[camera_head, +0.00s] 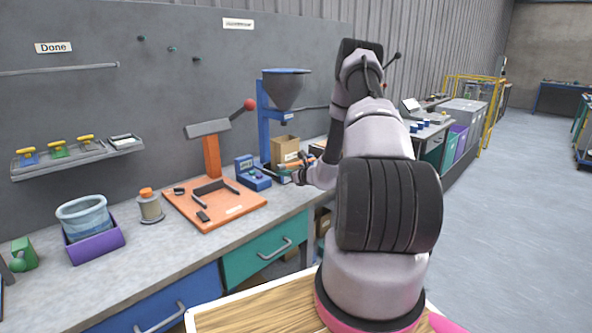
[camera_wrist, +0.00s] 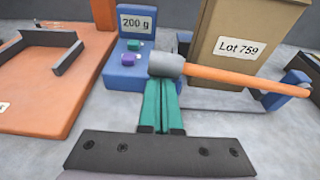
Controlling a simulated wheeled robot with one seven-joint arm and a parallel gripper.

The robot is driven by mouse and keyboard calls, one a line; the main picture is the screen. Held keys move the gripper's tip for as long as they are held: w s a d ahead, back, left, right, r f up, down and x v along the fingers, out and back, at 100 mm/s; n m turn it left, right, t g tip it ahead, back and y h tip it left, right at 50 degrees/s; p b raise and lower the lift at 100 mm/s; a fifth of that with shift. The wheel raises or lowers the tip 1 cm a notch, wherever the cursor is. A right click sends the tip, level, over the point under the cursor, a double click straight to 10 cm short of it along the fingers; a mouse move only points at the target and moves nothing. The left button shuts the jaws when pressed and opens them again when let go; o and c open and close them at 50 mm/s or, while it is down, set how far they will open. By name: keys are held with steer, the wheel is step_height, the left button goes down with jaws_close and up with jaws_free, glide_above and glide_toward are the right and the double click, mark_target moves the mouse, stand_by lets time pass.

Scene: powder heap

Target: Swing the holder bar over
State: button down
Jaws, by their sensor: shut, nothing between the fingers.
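The holder bar (camera_wrist: 235,75) is an orange rod with a grey rounded end on its left. In the wrist view it lies across the front of a cardboard carton, and its right end meets a blue bracket (camera_wrist: 286,91). My gripper (camera_wrist: 164,82) has its teal fingers shut together with nothing between them. Their tips are right at the grey end of the bar; I cannot tell whether they touch it. In the head view my gripper (camera_head: 284,168) is by the carton, and the bar there is small and partly hidden by my arm.
The cardboard carton (camera_wrist: 228,45) marked "Lot 759" stands behind the bar. A blue box (camera_wrist: 125,72) marked "200 g" stands left of my fingers. An orange board (camera_head: 225,211) lies further left. A grey funnel (camera_head: 287,88) on a blue stand rises behind.

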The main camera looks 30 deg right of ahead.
steer(key=shift+r, duration=0.8)
steer(key=shift+w+d+r, duration=0.1)
steer(key=shift+d+r, duration=0.15)
steer(key=shift+r, duration=0.8)
steer(key=shift+w+d+r, duration=0.1)
steer(key=shift+d+r, duration=0.1)
steer(key=shift+r, duration=0.8)
steer(key=shift+w+d+r, duration=0.1)
steer(key=shift+d+r, duration=0.15)
steer(key=shift+r, duration=0.4)
steer(key=shift+w+d+r, duration=0.1)
steer(key=shift+d+r, duration=0.2)
steer(key=shift+r, duration=0.4)
steer(key=shift+w+d+r, duration=0.1)
steer(key=shift+d+r, duration=0.15)
steer(key=shift+r, duration=0.4)
steer(key=shift+w+d+r, duration=0.2)
steer(key=shift+d+r, duration=0.4)
steer(key=shift+r, duration=0.3)
steer(key=shift+w+d+r, duration=0.15)
steer(key=shift+d+r, duration=0.4)
steer(key=shift+r, duration=0.3)
